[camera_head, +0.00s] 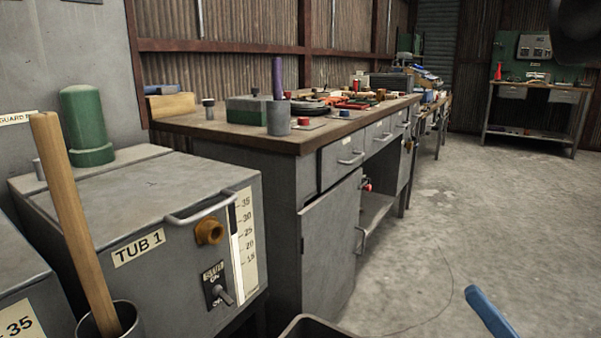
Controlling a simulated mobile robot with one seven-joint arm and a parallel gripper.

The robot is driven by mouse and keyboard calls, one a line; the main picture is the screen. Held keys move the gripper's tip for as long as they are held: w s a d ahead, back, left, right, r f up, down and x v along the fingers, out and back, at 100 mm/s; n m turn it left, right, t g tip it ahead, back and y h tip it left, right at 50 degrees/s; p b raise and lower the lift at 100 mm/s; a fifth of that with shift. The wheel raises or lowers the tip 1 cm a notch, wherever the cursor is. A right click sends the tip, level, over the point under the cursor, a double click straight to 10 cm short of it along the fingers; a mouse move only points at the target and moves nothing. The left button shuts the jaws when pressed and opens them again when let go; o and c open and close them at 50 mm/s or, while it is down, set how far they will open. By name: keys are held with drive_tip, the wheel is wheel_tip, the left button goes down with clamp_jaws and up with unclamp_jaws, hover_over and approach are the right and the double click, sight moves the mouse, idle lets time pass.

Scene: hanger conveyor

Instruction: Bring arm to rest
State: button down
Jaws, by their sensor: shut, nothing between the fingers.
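My gripper's fingers do not show in the head view. A dark rounded shape (580,28) cuts into the top right corner, close to the camera and blurred; it may be part of my arm, but I cannot tell.
A grey box labelled TUB 1 (140,215) stands at the left, with a green cylinder (86,125) on top. A wooden handle (75,215) rises in front. A workbench (300,140) with tools runs back. A blue bar (490,312) shows lower right. Concrete floor (480,220) is mostly clear.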

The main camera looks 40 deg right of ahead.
drive_tip(key=w+a+r+g, duration=0.1)
drive_tip(key=w+a+g, duration=0.15)
drive_tip(key=w, duration=0.35)
drive_tip(key=w+a+r+g+p, duration=0.1)
drive_tip(key=w+a, duration=0.3)
drive_tip(key=w, duration=0.3)
drive_tip(key=w+a+r+g, duration=0.1)
drive_tip(key=w+a+g, duration=0.15)
drive_tip(key=w, duration=0.35)
drive_tip(key=w+a+r+n+t+h+p, duration=0.15)
drive_tip(key=w+a+r+h, duration=0.4)
drive_tip(key=a+r, duration=0.75)
drive_tip(key=s+a+r+t+p, duration=0.1)
drive_tip(key=s+a+r+t, duration=0.3)
drive_tip(key=a+r, duration=0.45)
drive_tip(key=s+a+r+t+p, duration=0.1)
drive_tip(key=s+a+r+t, duration=0.2)
drive_tip(key=s+a+r, duration=0.5)
wheel_tip(320, 180, up, 38)
drive_tip(key=w+d+p, duration=0.1)
drive_tip(key=w+p, duration=0.1)
drive_tip(key=p, duration=3.6)
drive_tip(key=shift+d+r, duration=0.2)
drive_tip(key=shift+d, duration=0.05)
